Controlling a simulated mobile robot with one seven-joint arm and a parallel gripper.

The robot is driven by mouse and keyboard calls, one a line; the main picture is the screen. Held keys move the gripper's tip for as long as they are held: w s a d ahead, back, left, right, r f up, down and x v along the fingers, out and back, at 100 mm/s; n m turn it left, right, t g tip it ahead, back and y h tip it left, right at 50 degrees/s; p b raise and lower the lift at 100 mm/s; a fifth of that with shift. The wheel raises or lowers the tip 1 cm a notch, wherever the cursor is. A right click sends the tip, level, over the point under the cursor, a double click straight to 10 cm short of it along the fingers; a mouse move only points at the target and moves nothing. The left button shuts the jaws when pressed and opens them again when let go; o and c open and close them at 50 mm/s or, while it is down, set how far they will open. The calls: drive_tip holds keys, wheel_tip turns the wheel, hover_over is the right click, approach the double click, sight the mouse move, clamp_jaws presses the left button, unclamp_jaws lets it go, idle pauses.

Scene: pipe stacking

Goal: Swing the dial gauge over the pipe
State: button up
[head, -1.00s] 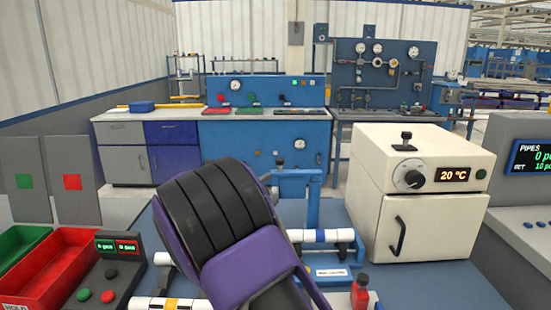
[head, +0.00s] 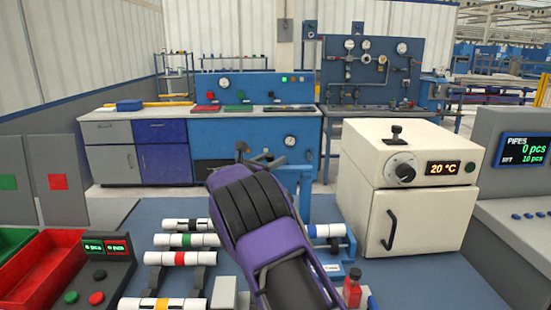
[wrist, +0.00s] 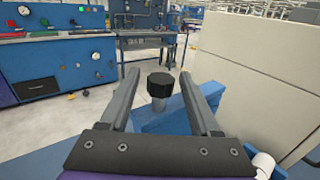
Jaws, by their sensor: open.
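My gripper (wrist: 159,74) is open, with one finger on each side of a black knob (wrist: 160,85) that stands on a blue arm (wrist: 172,118). I cannot tell whether either finger touches the knob. In the head view my gripper (head: 256,160) is beside the upper part of the blue stand (head: 304,190). A round white dial (head: 290,141) shows just above the stand's arm; I cannot tell whether it is the dial gauge or part of the bench behind. A white pipe with a blue band (head: 325,231) lies on the fixture below, partly hidden by my arm.
The cream oven (head: 405,190) stands close on the right. Several banded pipes (head: 180,258) lie on racks at left, near a red bin (head: 45,268) and a button box (head: 88,278). A small red bottle (head: 352,290) stands in front of the fixture.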

drive_tip(key=shift+x, duration=1.05)
clamp_jaws()
idle(0.7)
